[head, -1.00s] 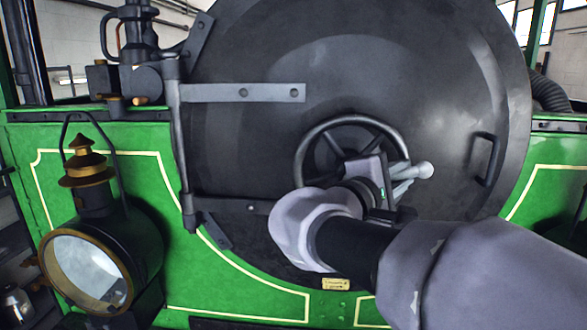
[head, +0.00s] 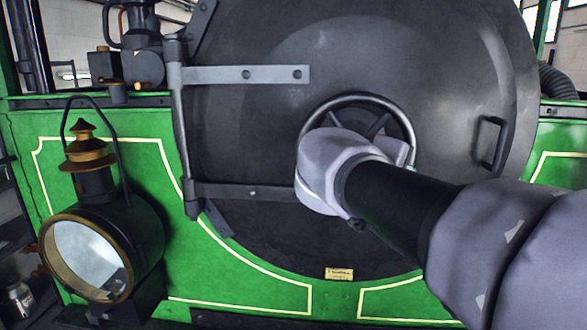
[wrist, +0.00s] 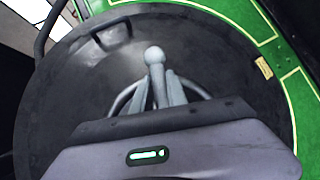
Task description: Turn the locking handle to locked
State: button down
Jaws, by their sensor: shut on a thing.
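The locking handle (wrist: 154,57) is a pale grey bar with a ball end, at the centre of the round black door (wrist: 82,80). In the wrist view its ball end points up the picture, beyond my fingers. My gripper (wrist: 157,90) is shut on the handle, with a grey finger on each side of the bar. In the head view my wrist and forearm hide the handle and the fingers. The dark handwheel (head: 357,98) shows as a ring around my wrist in the head view, and part of it shows behind the fingers in the wrist view.
A brass-topped lamp (head: 92,235) stands at the left on the green front. Hinge straps (head: 245,75) cross the door's left side. A grab handle (head: 488,142) stands out at its right. The door face between them is mostly clear.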

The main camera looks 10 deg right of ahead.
jog(key=shift+w+a+f+m+y+b, duration=0.15)
jog(key=shift+a+f+m+y+b, duration=0.3)
jog(key=shift+f+m+y, duration=0.3)
jog(key=shift+w+a+f+m+y+b, duration=0.15)
jog(key=shift+a+f+m+y+b, duration=0.15)
jog(key=shift+a+f+m+y, duration=0.55)
jog(key=shift+w+a+f+m+y+b, duration=0.2)
jog(key=shift+f+m+y+b, duration=0.3)
jog(key=shift+y, duration=0.5)
jog(key=shift+f, duration=0.15)
jog(key=c, duration=1.3)
grip_release()
